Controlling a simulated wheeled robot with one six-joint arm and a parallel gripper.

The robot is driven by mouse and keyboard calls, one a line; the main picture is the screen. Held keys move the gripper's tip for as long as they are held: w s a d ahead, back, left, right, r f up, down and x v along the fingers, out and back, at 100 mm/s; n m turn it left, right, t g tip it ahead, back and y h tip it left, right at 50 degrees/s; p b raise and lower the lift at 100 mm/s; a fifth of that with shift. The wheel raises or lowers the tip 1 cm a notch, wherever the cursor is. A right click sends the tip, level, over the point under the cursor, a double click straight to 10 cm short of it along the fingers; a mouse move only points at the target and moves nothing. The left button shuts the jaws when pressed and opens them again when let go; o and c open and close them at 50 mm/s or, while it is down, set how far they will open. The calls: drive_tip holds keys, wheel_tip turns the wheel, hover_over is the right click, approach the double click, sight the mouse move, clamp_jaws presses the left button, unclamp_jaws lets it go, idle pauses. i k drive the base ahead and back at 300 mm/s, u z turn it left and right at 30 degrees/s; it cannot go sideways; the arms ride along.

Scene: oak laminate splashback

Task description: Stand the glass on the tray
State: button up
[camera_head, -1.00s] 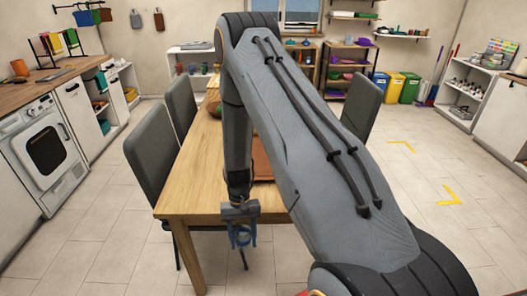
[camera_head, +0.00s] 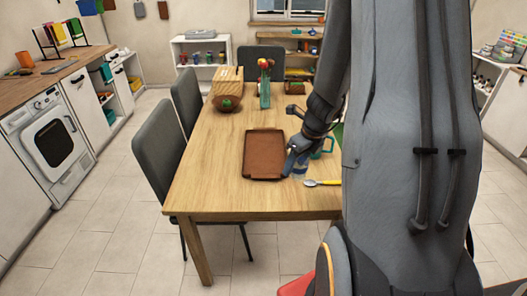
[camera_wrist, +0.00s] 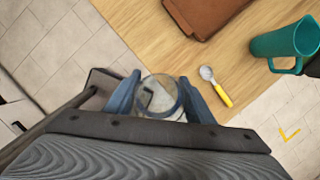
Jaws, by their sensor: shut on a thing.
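The brown rectangular tray (camera_head: 264,156) lies on the wooden table, and its corner shows at the top of the wrist view (camera_wrist: 205,12). My gripper (camera_head: 296,168) is just right of the tray's near right corner in the head view. In the wrist view my gripper (camera_wrist: 160,98) has its two blue fingers on either side of the clear glass (camera_wrist: 160,90), shut on it. The glass is seen mostly end-on there, apart from the tray. In the head view the glass is small and mostly hidden by the fingers.
The table's left side is clear.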

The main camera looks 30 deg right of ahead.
sight(266, 166)
drive_tip(key=i, duration=0.85)
